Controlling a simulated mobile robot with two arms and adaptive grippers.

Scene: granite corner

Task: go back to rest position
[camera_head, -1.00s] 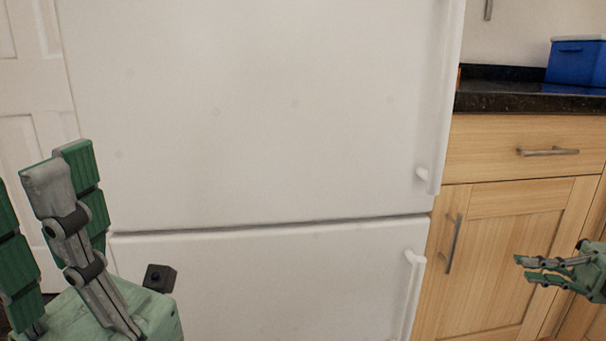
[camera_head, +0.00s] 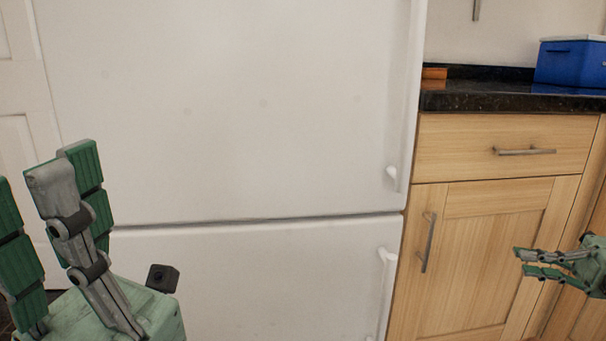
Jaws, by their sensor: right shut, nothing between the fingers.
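My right gripper (camera_head: 518,262) is at the lower right edge, in front of the wooden cabinet. Its thin green fingers point left, lie close together and hold nothing. My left gripper (camera_head: 40,180) stands large at the lower left, fingers pointing up, in front of the fridge's left side. A gap shows between its green-padded fingers, and nothing is seen between them. Part of it is cut off by the left edge.
A white fridge (camera_head: 240,130) with two shut doors fills the middle. To its right are a wooden cabinet (camera_head: 490,240) and a dark granite counter (camera_head: 480,98) with a blue box (camera_head: 568,62). A white panelled door (camera_head: 18,90) is at far left.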

